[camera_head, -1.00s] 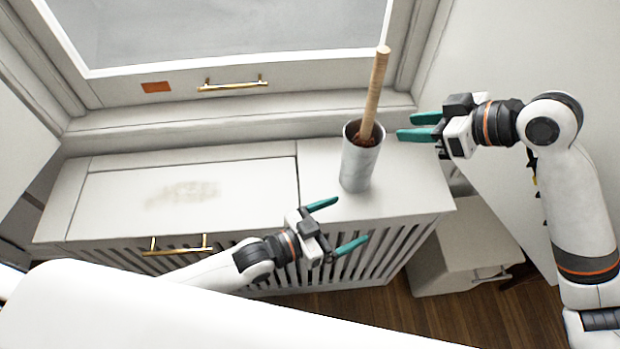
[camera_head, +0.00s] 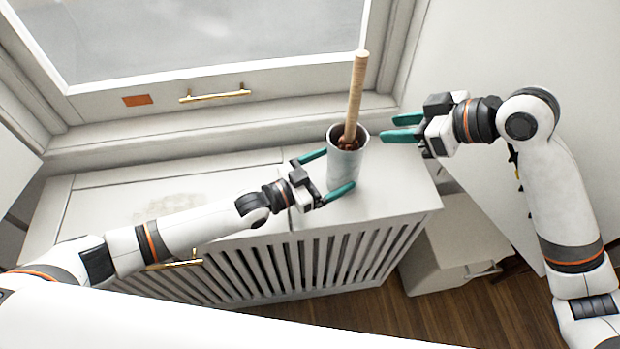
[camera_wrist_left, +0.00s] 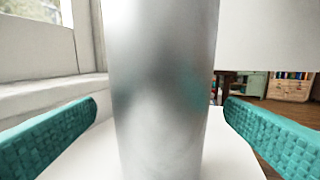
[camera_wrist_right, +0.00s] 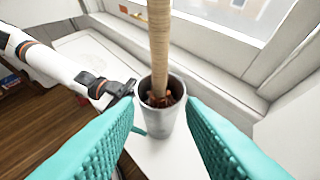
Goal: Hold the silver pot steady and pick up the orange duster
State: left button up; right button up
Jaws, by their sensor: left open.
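The silver pot (camera_head: 345,170) stands upright near the right end of the white cabinet top. The duster (camera_head: 356,95) stands in it, its long wooden handle leaning slightly; its reddish-brown head is mostly hidden inside the pot. My left gripper (camera_head: 327,174) is open at the pot's left side. In the left wrist view the pot (camera_wrist_left: 165,90) fills the middle between the spread fingers, with no clear contact. My right gripper (camera_head: 392,128) is open and empty, right of the pot. In the right wrist view the duster's handle (camera_wrist_right: 159,45) rises beyond and between its fingers.
The white slatted cabinet (camera_head: 400,205) has free top surface left of the pot, with a faint brownish stain (camera_head: 170,205). A window ledge (camera_head: 200,135) runs close behind. A small white cabinet (camera_head: 450,250) stands lower right. A brass handle (camera_head: 215,95) is on the window frame.

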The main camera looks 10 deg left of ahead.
pick_arm(q)
jog(key=shift+x, duration=1.9)
jog(key=shift+c, duration=0.5)
